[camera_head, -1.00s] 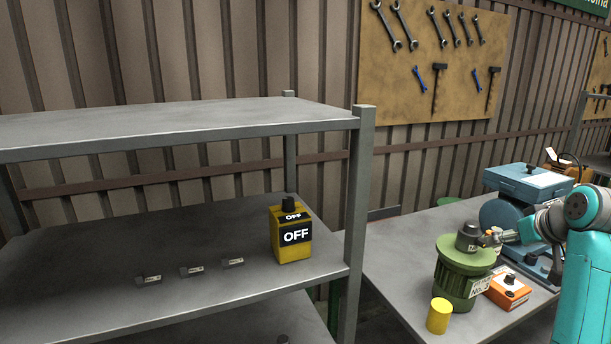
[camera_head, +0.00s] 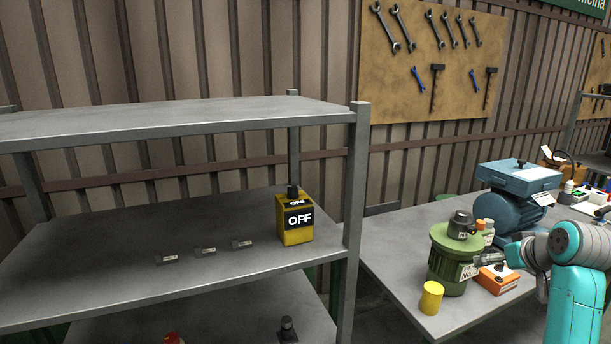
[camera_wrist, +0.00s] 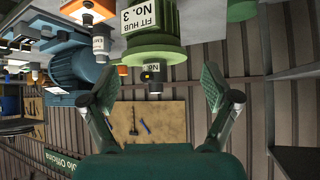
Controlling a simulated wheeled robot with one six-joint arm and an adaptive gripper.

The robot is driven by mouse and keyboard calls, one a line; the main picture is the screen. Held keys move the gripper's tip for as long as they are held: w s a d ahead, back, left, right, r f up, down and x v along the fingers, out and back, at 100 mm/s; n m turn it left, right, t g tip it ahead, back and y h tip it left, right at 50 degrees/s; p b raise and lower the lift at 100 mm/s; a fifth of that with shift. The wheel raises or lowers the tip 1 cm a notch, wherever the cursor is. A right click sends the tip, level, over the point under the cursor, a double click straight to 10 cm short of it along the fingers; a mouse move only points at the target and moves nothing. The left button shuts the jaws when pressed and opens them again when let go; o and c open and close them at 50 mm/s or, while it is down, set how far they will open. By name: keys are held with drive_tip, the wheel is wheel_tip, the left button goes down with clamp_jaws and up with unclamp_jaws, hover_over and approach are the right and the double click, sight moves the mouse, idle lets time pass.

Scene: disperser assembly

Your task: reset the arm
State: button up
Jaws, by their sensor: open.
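My gripper (camera_head: 490,261) is at the right of the head view, beside the green hub (camera_head: 447,282), with nothing seen in it. In the wrist view my gripper (camera_wrist: 160,88) is open, its two fingers wide apart. That view is upside down. The green hub, labelled "FIT HUB No. 3" (camera_wrist: 150,27), lies beyond the fingers. A dark grey cylindrical part (camera_head: 460,223) sits on top of the hub. It also shows between the fingers in the wrist view (camera_wrist: 154,78), apart from them.
A yellow cylinder (camera_head: 431,298) and an orange box (camera_head: 497,279) flank the hub on the table (camera_head: 385,240). A blue motor (camera_head: 510,209) stands behind. The grey shelf (camera_head: 130,225) at left holds a yellow "OFF" box (camera_head: 294,219) and several small dark blocks.

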drive_tip(key=s+a+f+t, duration=0.15)
drive_tip(key=a+f, duration=0.25)
drive_tip(key=f, duration=0.5)
drive_tip(key=s+a+f+g, duration=0.1)
drive_tip(key=s+a+f, duration=0.25)
drive_tip(key=f, duration=0.55)
drive_tip(key=s+a+f+m+t, duration=0.1)
drive_tip(key=s+a+f, duration=0.6)
drive_tip(key=s, duration=0.4)
drive_tip(key=s+a+f+t, duration=0.1)
drive_tip(key=s+a+f, duration=0.65)
drive_tip(key=s, duration=0.25)
drive_tip(key=s+a+r+t, duration=0.1)
drive_tip(key=s+a+r, duration=0.1)
drive_tip(key=s, duration=0.7)
drive_tip(key=s+a+r+n+t, duration=0.1)
drive_tip(key=s+r, duration=0.4)
drive_tip(key=s, duration=0.5)
drive_tip(key=s+a+r+t, duration=0.1)
drive_tip(key=s+a+r, duration=0.2)
drive_tip(key=s, duration=0.6)
drive_tip(key=shift+s+r+n, duration=0.25)
drive_tip(key=shift+r+n, duration=0.15)
drive_tip(key=shift+r, duration=0.15)
